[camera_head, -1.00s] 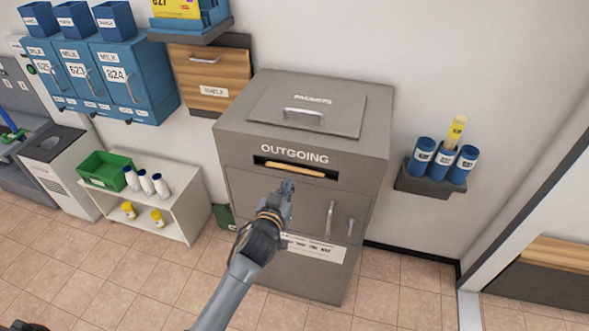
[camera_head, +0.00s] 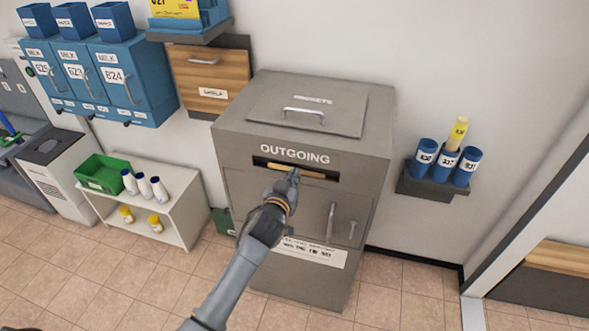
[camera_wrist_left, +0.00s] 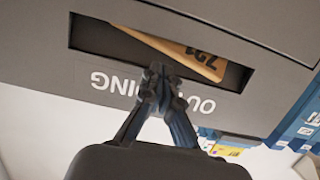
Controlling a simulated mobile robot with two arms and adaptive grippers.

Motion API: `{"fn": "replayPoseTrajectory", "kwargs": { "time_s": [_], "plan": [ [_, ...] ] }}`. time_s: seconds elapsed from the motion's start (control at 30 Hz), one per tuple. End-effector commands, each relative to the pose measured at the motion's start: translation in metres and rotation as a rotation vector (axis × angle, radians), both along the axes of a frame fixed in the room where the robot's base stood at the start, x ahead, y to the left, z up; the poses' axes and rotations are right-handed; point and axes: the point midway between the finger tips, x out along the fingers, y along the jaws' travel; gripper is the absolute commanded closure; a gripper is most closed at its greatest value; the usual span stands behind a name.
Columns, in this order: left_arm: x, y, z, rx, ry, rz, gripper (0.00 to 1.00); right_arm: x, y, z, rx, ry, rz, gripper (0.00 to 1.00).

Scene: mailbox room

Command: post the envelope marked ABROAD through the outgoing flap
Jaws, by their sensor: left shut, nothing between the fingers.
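The grey outgoing box (camera_head: 300,217) stands against the wall, with its dark slot (camera_head: 262,162) under the word OUTGOING. A tan envelope (camera_head: 312,174) lies in the slot, with its edge showing. In the left wrist view the envelope (camera_wrist_left: 180,52) shows dark print, partly cut off; I cannot read ABROAD on it. My left gripper (camera_head: 294,177) is shut and empty, its fingertips at the slot in front of the envelope. In the left wrist view its closed fingers (camera_wrist_left: 157,75) reach the slot's edge. Whether they touch the envelope I cannot tell. My right gripper is not in view.
A PACKETS lid (camera_head: 308,106) with a handle tops the box. A low white shelf (camera_head: 187,222) with a green bin (camera_head: 102,174) and bottles stands left. Blue tubes (camera_head: 444,164) sit on a wall shelf at right. Tiled floor (camera_head: 400,290) is open in front.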

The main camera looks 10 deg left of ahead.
Motion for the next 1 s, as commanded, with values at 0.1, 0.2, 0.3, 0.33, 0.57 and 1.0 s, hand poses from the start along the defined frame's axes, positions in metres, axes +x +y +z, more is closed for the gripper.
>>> {"fn": "replayPoseTrajectory", "kwargs": {
  "time_s": [0.1, 0.2, 0.3, 0.33, 0.57, 1.0],
  "plan": [
    [0.003, 0.000, -0.004, 0.000, 0.000, 0.000, 1.00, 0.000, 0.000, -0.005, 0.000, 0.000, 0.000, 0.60],
    [0.007, 0.000, -0.008, 0.001, -0.001, 0.000, 1.00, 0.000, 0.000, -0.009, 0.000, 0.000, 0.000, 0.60],
    [0.011, 0.001, -0.011, 0.000, -0.001, 0.000, 1.00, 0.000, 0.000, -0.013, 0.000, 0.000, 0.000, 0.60],
    [0.013, 0.001, -0.012, 0.000, -0.001, 0.000, 1.00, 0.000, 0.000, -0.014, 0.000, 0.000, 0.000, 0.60],
    [0.022, 0.001, -0.019, -0.001, -0.001, 0.000, 1.00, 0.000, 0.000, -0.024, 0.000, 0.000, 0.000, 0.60],
    [0.031, 0.001, -0.024, 0.000, 0.000, 0.000, 1.00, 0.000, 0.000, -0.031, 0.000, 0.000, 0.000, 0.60]
  ]
}}
